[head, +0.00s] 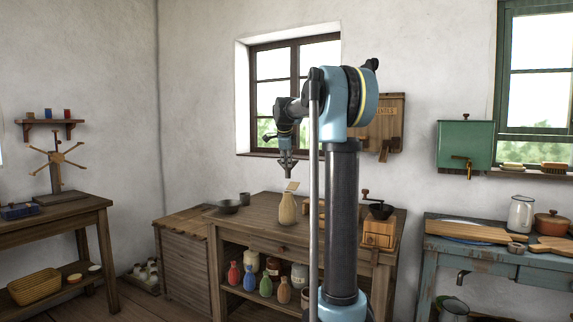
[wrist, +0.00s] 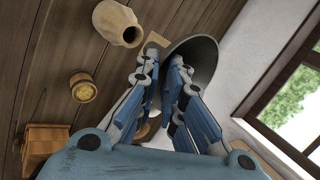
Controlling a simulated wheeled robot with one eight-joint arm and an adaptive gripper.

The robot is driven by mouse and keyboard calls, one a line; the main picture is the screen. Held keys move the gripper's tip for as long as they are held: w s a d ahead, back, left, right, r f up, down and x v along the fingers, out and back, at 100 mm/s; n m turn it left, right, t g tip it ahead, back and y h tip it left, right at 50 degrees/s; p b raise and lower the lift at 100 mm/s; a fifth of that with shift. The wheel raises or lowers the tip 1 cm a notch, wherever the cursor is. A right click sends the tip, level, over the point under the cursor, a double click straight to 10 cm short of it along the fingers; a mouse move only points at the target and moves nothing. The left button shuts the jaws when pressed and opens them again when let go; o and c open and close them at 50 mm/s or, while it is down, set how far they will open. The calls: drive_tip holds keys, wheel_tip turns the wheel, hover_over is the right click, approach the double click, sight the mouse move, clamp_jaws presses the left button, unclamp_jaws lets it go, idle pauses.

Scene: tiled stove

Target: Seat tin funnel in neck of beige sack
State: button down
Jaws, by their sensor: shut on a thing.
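The beige sack (head: 287,210) stands upright on the wooden workbench in the head view, narrowing to a neck at its top. In the wrist view the sack (wrist: 112,22) is at the upper middle, its round open mouth facing the camera. My gripper (wrist: 160,85) is shut on the tin funnel (wrist: 203,52), a grey flared cone that shows beyond the fingers. In the head view my gripper (head: 287,170) hangs above the sack, apart from it. The funnel is too small to make out clearly there, and its lower end is hidden by the fingers in the wrist view.
A dark bowl (head: 229,206) and cup (head: 245,198) stand left on the workbench (head: 262,228). A coffee grinder (head: 379,232) stands right. A small tub with yellow contents (wrist: 83,88) is near the sack.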

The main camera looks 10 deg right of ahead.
drive_tip(key=shift+s+f, duration=0.1)
drive_tip(key=shift+f, duration=2.75)
drive_tip(key=shift+f, duration=2.4)
drive_tip(key=c, duration=1.6)
unclamp_jaws()
drive_tip(key=shift+c, duration=0.2)
drive_tip(key=shift+s, duration=0.1)
drive_tip(key=v, duration=1.2)
drive_tip(key=shift+f, duration=0.15)
